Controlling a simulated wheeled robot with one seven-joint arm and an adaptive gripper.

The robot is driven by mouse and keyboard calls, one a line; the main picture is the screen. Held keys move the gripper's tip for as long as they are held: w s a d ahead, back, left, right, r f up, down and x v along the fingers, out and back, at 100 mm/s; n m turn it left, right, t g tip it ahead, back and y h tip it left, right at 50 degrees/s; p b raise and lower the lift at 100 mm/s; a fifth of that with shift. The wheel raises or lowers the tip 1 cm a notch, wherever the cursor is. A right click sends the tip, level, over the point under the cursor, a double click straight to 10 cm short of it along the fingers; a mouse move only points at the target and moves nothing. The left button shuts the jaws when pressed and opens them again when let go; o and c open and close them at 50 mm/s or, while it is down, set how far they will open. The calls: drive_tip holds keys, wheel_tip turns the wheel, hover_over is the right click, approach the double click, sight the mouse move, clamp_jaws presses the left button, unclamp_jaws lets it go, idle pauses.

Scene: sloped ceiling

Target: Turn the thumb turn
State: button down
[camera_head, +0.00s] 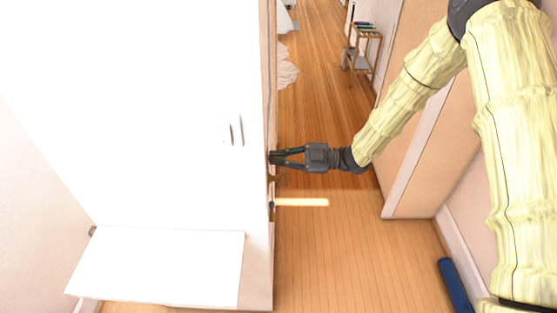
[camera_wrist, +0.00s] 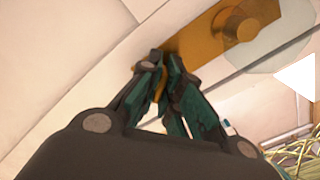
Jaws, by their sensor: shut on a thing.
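My gripper (camera_head: 274,157) reaches left to the narrow edge of a large white panel (camera_head: 150,110) in the head view. In the wrist view my gripper (camera_wrist: 165,62) has its fingers close together at one end of a brass plate (camera_wrist: 195,48). A small gold-coloured piece (camera_wrist: 161,84), apparently the thumb turn, shows between the fingers, and they are shut on it. Most of it is hidden by the fingers. A round brass knob (camera_wrist: 238,25) stands farther along the plate, apart from the fingers. In the head view the thumb turn is too small to make out.
A white shelf-like board (camera_head: 160,265) is at lower left. A small wooden rack (camera_head: 363,50) stands farther back, and a blue roll (camera_head: 455,285) lies at lower right. The wooden floor (camera_head: 340,255) between is clear.

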drive_tip(key=m, duration=0.5)
drive_tip(key=shift+m, duration=0.3)
drive_tip(key=m+p, duration=0.1)
drive_tip(key=m, duration=0.5)
drive_tip(key=shift+r, duration=0.1)
drive_tip(key=m+p, duration=0.2)
drive_tip(key=m, duration=0.4)
drive_tip(key=shift+m, duration=0.3)
drive_tip(key=m+p, duration=0.2)
drive_tip(key=m, duration=0.3)
drive_tip(key=shift+m, duration=0.3)
drive_tip(key=c, duration=1.6)
unclamp_jaws()
